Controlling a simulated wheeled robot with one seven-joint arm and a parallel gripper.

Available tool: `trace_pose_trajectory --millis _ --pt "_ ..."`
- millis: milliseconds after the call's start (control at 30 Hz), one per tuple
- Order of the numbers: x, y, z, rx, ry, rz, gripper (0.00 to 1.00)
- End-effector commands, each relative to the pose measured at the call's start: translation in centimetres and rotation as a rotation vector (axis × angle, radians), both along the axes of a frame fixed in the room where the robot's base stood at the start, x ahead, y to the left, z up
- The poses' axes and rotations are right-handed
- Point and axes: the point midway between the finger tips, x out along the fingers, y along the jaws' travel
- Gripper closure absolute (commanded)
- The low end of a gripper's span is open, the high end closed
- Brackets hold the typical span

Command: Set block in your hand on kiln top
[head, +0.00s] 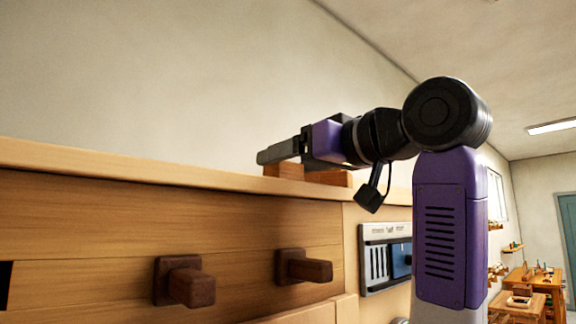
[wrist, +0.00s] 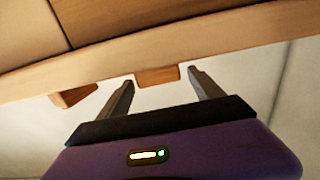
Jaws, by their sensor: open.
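My gripper (head: 268,156) reaches left just above the top ledge (head: 120,169) of a tall wooden-fronted unit, perhaps the kiln. A brown wooden block (head: 284,171) stands on that ledge by the fingers, and a second block (head: 328,178) is to its right under the gripper. In the wrist view my gripper (wrist: 163,80) is open, with a block (wrist: 157,76) showing between the fingertips; I cannot tell whether they touch it. Another block (wrist: 75,95) shows left of the fingers. The ledge hides the blocks' lower parts in the head view.
Two dark wooden pegs (head: 187,281) and (head: 305,267) stick out of the unit's front. A panel with slots (head: 385,255) is right of them. The ledge is clear to the left. A low table (head: 533,285) stands far off at right.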

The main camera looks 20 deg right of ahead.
Motion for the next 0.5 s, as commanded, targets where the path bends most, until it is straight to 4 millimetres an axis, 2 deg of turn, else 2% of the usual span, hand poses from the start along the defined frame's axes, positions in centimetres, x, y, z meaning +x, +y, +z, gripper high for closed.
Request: trace_pose_trajectory --millis 300,500 --pt "-6.2 -2.1 -0.3 0.0 -0.005 -0.002 0.24" --pt "-9.1 -3.0 -0.2 -0.001 -0.003 -0.002 0.24"
